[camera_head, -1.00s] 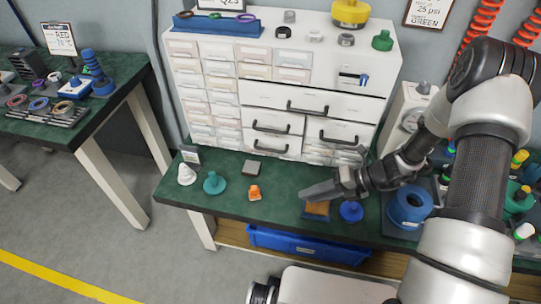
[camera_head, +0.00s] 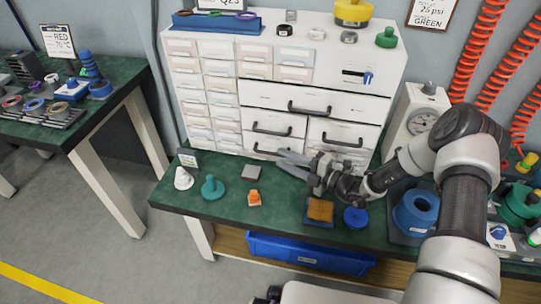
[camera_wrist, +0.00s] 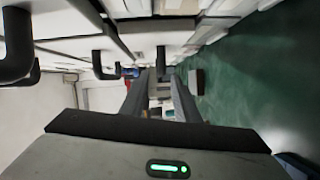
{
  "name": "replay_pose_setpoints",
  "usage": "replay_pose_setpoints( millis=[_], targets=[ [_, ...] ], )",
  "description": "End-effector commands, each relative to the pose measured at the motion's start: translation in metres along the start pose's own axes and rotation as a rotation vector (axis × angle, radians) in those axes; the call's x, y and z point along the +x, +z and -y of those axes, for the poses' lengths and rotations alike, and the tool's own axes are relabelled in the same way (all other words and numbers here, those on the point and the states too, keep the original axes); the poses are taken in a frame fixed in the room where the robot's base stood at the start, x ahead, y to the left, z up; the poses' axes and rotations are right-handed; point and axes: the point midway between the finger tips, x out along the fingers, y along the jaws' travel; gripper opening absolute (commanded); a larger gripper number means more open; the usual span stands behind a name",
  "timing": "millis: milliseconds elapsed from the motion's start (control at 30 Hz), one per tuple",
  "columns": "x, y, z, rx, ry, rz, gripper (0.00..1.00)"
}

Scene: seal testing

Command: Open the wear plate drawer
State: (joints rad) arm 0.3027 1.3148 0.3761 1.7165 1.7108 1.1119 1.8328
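A white drawer cabinet (camera_head: 205,95) stands at the back of the green bench. Dark bar handles show on its wide upper drawer (camera_head: 265,95), the middle left drawer (camera_head: 285,121), the right drawer (camera_head: 365,133) and a low left drawer (camera_head: 258,141). The drawers look shut. Their labels are too small to read, so I cannot tell which is the wear plate drawer. My gripper (camera_head: 281,157) is low in front of the cabinet, its fingers pointing left near the lowest handle.
A grey block (camera_head: 251,173), an orange piece (camera_head: 254,198), a teal knob (camera_head: 212,187) and a white cone (camera_head: 183,178) stand on the bench. An orange-topped block (camera_head: 320,210) and blue knob (camera_head: 355,217) are below my gripper. A gauge (camera_head: 423,122) stands right of the cabinet.

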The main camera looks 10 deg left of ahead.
Motion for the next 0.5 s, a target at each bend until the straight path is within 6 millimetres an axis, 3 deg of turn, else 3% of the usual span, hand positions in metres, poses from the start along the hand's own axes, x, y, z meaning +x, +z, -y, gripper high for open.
replay_pose_setpoints(
  millis=[200,500],
  targets=[
    [0.041,0.0,0.002,-0.002,-0.001,-0.002,0.29],
    [0.062,0.0,0.001,0.0,-0.001,0.0,0.29]
  ],
)
